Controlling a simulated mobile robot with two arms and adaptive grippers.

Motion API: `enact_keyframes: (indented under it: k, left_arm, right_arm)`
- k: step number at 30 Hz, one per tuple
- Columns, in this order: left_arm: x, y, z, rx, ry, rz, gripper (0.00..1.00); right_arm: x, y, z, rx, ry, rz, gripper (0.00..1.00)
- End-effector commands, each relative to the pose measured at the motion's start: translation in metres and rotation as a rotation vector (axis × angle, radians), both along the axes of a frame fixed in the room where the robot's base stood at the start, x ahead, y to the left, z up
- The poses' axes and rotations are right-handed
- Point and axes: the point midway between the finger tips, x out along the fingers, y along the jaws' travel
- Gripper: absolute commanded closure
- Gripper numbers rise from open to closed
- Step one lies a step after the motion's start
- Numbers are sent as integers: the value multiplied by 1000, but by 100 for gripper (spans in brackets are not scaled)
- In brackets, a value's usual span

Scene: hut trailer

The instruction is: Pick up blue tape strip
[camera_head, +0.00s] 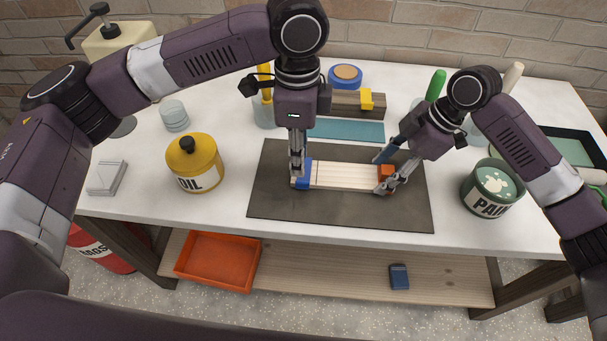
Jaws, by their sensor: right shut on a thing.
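A pale wooden board (345,176) lies on a dark mat (275,205) in the middle of the table. A blue tape strip (304,176) crosses the board's left end. My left gripper (297,178) points straight down at that end, with its fingertips at the strip; I cannot tell whether they are shut on it. My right gripper (383,174) reaches in from the right and is shut on a small orange block (386,171) at the board's right end. Its fingers partly hide the block and that end of the board.
A yellow oil can (194,163) stands to the left and a green paint can (492,188) to the right. Behind the mat are a teal sheet (345,130), a wooden block with a yellow piece (366,98) and a blue round tin (345,76). The table's front strip is clear.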

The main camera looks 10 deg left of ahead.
Motion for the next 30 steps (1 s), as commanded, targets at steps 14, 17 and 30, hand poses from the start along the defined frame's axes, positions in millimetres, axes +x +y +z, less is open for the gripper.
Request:
enact_keyframes:
  k: [14, 17, 30]
  left_arm:
    - [5, -1, -55, 0, 1, 3, 75]
    - [7, -1, -70, -1, 0, 4, 75]
    - [7, -1, -81, -2, -2, 4, 82]
  right_arm:
    - [0, 0, 0, 1, -1, 0, 77]
    - [0, 0, 0, 1, -1, 0, 77]
    - [0, 0, 0, 1, -1, 0, 77]
